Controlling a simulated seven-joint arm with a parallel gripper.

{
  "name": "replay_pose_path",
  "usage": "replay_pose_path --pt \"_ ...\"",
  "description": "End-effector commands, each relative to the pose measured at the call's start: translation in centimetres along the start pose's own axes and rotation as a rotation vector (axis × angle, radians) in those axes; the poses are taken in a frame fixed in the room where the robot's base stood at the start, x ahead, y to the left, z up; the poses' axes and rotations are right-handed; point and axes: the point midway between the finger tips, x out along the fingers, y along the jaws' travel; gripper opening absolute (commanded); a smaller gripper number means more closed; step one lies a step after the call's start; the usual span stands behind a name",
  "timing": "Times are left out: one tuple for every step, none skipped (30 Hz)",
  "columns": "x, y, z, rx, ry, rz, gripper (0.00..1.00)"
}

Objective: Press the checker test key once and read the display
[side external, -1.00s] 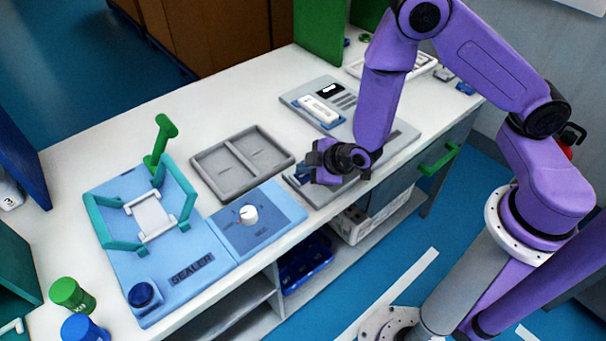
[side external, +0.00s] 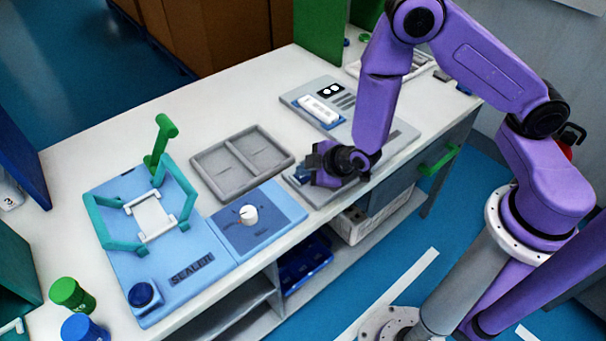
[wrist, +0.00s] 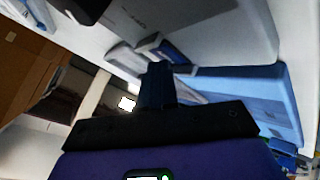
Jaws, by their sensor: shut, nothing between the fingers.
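The checker is a flat grey unit (side external: 400,137) at the right of the bench, partly behind my arm. Its small black display (side external: 331,90) shows two round white marks, too small to read as characters. A white part (side external: 320,108) lies in a blue-edged holder in front of the display. My gripper (side external: 313,161) is shut and empty, low over the checker's front end. A dark block with a blue face (side external: 300,173), perhaps the test key, shows beside and under the fingers; I cannot tell whether they touch it. My fingers also show in the wrist view (wrist: 157,86).
A grey two-compartment tray (side external: 214,184) lies left of my gripper. A green drawer handle (side external: 440,160) juts from the bench front. The bench behind the tray is clear.

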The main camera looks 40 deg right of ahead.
Motion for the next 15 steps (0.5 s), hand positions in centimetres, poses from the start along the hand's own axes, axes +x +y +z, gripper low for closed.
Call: replay_pose_path --pt "0.0 0.0 0.1 0.000 -0.002 -0.001 0.00" --pt "0.0 0.0 0.1 0.000 -0.002 -0.001 0.00" --pt "-0.1 0.0 0.0 0.000 -0.002 -0.001 0.00" --pt "-0.1 0.1 0.0 0.000 -0.002 -0.001 0.00" --pt "-0.1 0.1 0.0 0.000 -0.002 0.000 0.00" --pt "-0.2 0.2 -0.1 0.000 -0.002 0.000 0.00" --pt "-0.3 0.3 -0.2 0.000 -0.002 0.000 0.00" --pt "-0.4 0.3 -0.2 0.000 -0.002 0.000 0.00" --pt "-0.6 0.4 -0.3 0.000 -0.002 0.000 0.00" --pt "-0.7 0.5 -0.4 0.000 -0.001 0.000 0.00" --pt "-0.8 0.6 -0.5 0.000 0.000 0.000 0.00" --pt "-0.9 0.7 -0.6 0.000 0.000 0.000 0.00" --pt "-1.0 0.7 -0.7 -0.001 -0.001 -0.001 0.00" --pt "-1.1 0.7 -0.7 -0.001 -0.001 -0.001 0.00" --pt "-1.1 0.8 -0.7 -0.001 -0.001 -0.001 0.00"
